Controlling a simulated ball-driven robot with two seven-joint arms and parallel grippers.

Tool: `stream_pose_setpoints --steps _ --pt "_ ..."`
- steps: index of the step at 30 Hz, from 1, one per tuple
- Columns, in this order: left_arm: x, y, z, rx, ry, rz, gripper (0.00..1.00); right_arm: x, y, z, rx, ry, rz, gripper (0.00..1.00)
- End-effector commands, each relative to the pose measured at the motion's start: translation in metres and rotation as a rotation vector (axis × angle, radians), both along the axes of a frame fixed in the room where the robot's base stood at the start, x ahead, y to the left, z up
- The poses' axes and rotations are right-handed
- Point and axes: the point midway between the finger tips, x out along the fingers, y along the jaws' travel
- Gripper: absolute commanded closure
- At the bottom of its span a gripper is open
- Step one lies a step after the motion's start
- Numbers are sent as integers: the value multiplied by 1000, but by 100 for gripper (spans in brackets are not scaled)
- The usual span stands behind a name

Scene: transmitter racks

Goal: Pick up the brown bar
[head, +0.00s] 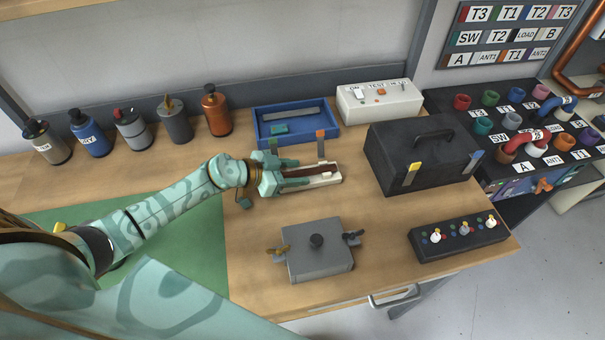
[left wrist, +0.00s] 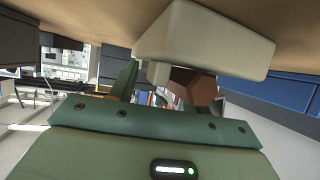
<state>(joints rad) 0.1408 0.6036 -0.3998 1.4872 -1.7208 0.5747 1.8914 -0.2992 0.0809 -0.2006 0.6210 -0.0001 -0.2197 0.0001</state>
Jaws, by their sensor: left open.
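The brown bar (head: 312,171) lies lengthwise on a white holder (head: 334,180) on the wooden bench. In the left wrist view the hexagonal end of the brown bar (left wrist: 202,91) shows beside the pale holder (left wrist: 215,42), close to the gripper. My left gripper (head: 296,174) comes in from the left and is open. Its teal fingers lie at the bar's left end, one on the far side and one on the near side. I cannot tell whether either finger touches the bar. My right gripper is not in view.
A blue tray (head: 262,139) and a white test box (head: 378,112) stand behind. A black case (head: 400,142) is close on the right. A grey lidded box (head: 322,265) and a black knob panel (head: 457,243) stand in front. Several bottles line the back left.

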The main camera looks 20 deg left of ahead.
Motion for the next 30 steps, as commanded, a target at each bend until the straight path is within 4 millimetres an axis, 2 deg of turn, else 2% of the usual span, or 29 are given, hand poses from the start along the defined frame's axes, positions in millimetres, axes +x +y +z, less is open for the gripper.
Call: stream_pose_setpoints --steps 4,5,9,10,18,22,28,30 --pt "0 0 1 0 0 0 53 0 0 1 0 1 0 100" --pt "0 0 1 0 0 0 58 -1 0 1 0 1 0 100" --pt "0 0 1 0 0 0 97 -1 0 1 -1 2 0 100" --pt "0 0 1 0 0 0 100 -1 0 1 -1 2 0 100" --pt "0 0 1 0 -1 1 100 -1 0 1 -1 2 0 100" --pt "0 0 8 -1 -2 1 100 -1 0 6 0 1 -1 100" --pt "0 1 41 0 -5 0 100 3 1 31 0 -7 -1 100" --pt "-9 -8 54 0 -3 -3 100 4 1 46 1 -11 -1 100"
